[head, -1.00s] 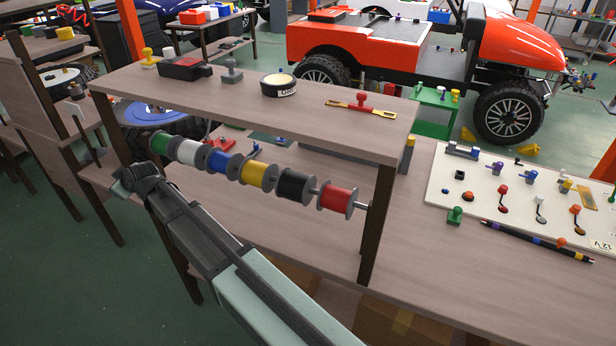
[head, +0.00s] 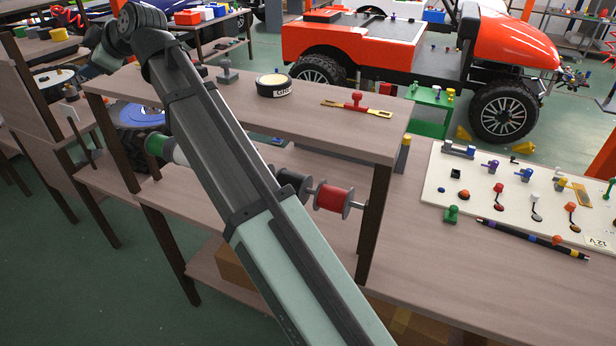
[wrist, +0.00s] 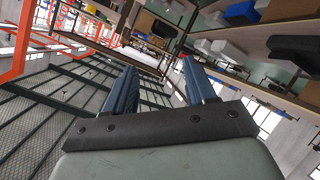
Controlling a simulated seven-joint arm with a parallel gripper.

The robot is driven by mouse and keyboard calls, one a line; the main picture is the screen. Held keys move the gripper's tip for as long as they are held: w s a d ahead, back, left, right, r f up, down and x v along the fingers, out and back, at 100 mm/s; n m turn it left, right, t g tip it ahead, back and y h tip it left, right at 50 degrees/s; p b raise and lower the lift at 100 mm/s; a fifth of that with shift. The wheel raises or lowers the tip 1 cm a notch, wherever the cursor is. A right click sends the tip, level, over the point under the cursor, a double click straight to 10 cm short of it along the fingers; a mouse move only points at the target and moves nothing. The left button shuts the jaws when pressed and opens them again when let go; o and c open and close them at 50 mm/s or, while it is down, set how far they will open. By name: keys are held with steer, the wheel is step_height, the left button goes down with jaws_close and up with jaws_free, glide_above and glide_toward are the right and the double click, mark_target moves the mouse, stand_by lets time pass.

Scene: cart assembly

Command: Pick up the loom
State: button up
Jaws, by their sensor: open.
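The loom appears to be the long dark rod with coloured bands (head: 533,240). It lies at the front edge of the pale board on the right side of the bench in the head view. My gripper (wrist: 158,66) shows in the wrist view with two blue fingers apart and nothing between them. In the head view my arm reaches up to the far left, well away from the loom, and the gripper itself cannot be made out there. The loom does not show clearly in the wrist view.
A raised shelf (head: 340,135) stands over the bench, with a round tin (head: 274,87) and a red-handled tool (head: 357,104) on it. Wire spools, including a red one (head: 333,199), hang below, partly hidden by my arm. The pale board (head: 435,200) holds several small parts.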

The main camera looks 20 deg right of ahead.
steer(key=d+r+m+t+h, duration=0.15)
steer(key=d+r, duration=0.25)
steer(key=d, duration=1)
steer(key=d+r+m+t+h, duration=0.1)
steer(key=d+r+t+h, duration=0.2)
steer(key=d, duration=1)
steer(key=d+r+m+t+h, duration=0.1)
steer(key=d+r+t+h, duration=0.25)
steer(key=d, duration=1.05)
steer(key=s+d+f+m+g+h, duration=0.1)
steer(key=s+d+m+h, duration=0.4)
steer(key=d, duration=0.8)
steer(key=s+d+f+m+g+h, duration=0.1)
steer(key=s+d+m+h, duration=0.15)
steer(key=s+d, duration=0.8)
steer(key=s+d+f+m+g+h, duration=0.15)
steer(key=d+h, duration=0.35)
steer(key=d, duration=1.2)
steer(key=m+g+y, duration=0.7)
steer(key=m+g, duration=0.8)
steer(key=m, duration=0.9)
glide_above(559, 238)
steer(key=a, duration=0.5)
step_height(559, 238, down, 41)
steer(key=shift+n+t+h, duration=0.25)
steer(key=shift+w+x, duration=0.1)
steer(key=shift+x, duration=3.2)
steer(key=shift+w+x, duration=0.15)
steer(key=shift+x, duration=3.2)
steer(key=shift+d, duration=0.15)
